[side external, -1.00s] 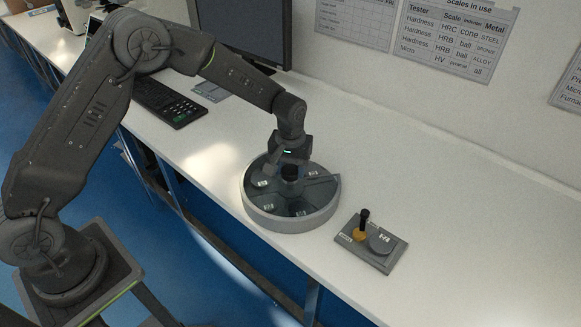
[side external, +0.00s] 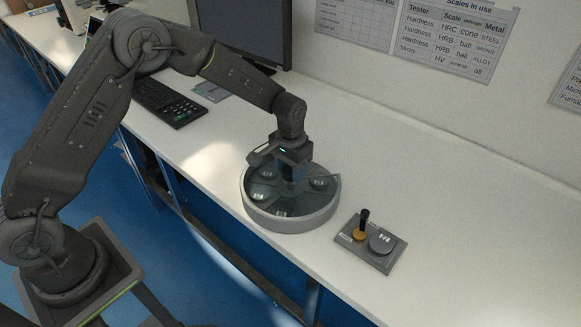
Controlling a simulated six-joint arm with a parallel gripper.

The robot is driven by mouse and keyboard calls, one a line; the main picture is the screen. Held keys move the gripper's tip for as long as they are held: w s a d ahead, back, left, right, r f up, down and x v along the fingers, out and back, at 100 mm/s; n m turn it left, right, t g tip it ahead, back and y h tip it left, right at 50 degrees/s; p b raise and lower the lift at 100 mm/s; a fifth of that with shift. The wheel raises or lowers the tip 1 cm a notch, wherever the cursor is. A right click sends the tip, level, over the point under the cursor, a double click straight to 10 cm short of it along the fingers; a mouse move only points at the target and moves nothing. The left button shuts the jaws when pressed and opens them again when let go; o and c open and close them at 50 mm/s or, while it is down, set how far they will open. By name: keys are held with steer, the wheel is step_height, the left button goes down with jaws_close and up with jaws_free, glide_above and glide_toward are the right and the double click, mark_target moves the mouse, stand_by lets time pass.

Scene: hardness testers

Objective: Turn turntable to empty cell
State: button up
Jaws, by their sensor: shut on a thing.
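The round grey turntable (side external: 291,220) stands on the white bench, with a raised rim and a dark floor split into cells. Small light pieces with markings, such as one at the front (side external: 282,213) and one at the right (side external: 318,183), lie in several cells. My gripper (side external: 291,178) points down over the turntable's middle and is shut on its central knob (side external: 291,188), which is mostly hidden by the gripper. The back cells are partly covered by my gripper, so I cannot tell whether one there is empty.
A grey plate (side external: 371,242) with a dark upright handle, an orange disc and a grey disc lies right of the turntable. A keyboard (side external: 170,103) and a monitor (side external: 245,30) are at the back left. The bench to the right is clear.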

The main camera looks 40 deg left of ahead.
steer(key=shift+m, duration=8.7)
steer(key=o, duration=1.3)
steer(key=shift+c, duration=0.2)
